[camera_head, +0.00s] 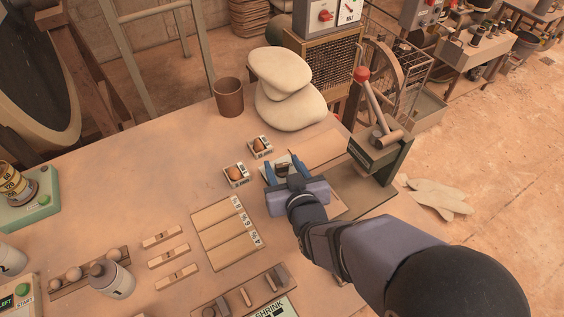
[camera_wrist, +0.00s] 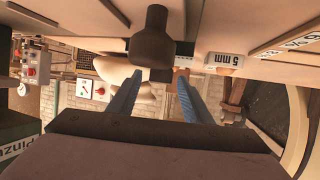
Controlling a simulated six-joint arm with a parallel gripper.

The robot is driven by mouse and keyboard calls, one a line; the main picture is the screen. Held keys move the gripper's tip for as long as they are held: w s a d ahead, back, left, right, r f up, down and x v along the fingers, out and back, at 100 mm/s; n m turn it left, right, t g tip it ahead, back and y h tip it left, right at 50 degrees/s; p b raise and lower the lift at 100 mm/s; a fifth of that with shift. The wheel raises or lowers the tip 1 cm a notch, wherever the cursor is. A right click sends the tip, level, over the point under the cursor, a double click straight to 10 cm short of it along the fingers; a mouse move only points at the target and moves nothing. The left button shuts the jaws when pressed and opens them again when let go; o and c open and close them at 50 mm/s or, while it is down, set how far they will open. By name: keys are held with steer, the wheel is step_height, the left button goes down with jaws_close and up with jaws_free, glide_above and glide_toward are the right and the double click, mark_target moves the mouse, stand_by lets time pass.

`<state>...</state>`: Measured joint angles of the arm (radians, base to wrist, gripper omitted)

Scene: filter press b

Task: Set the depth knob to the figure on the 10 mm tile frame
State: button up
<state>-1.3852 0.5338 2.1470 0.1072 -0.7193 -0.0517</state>
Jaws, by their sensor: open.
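My gripper (camera_head: 280,158) is open above the right part of the table, left of the press. In the wrist view its blue fingers (camera_wrist: 160,78) stand apart, with a dark knob-shaped part (camera_wrist: 152,45) between or beyond their tips. I cannot tell whether they touch it or whether it is the depth knob; any figures on it are not visible. A white-rimmed frame (camera_head: 236,175) with a brown round piece sits left of my gripper. A second one (camera_head: 260,146) sits behind it. The wrist view shows a "5 mm" label (camera_wrist: 225,60). I cannot read "10 mm" anywhere.
The press (camera_head: 380,155) with a red-ball lever stands right of my gripper. A wooden tray (camera_head: 228,230) with figure labels lies to the front left. A brown cup (camera_head: 229,98) and pale sacks (camera_head: 290,108) stand at the back. The table's left middle is clear.

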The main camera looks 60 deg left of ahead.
steer(key=shift+w+a+f, duration=0.15)
steer(key=shift+a+f, duration=0.1)
steer(key=shift+a, duration=0.3)
steer(key=shift+c, duration=0.3)
steer(key=c, duration=1)
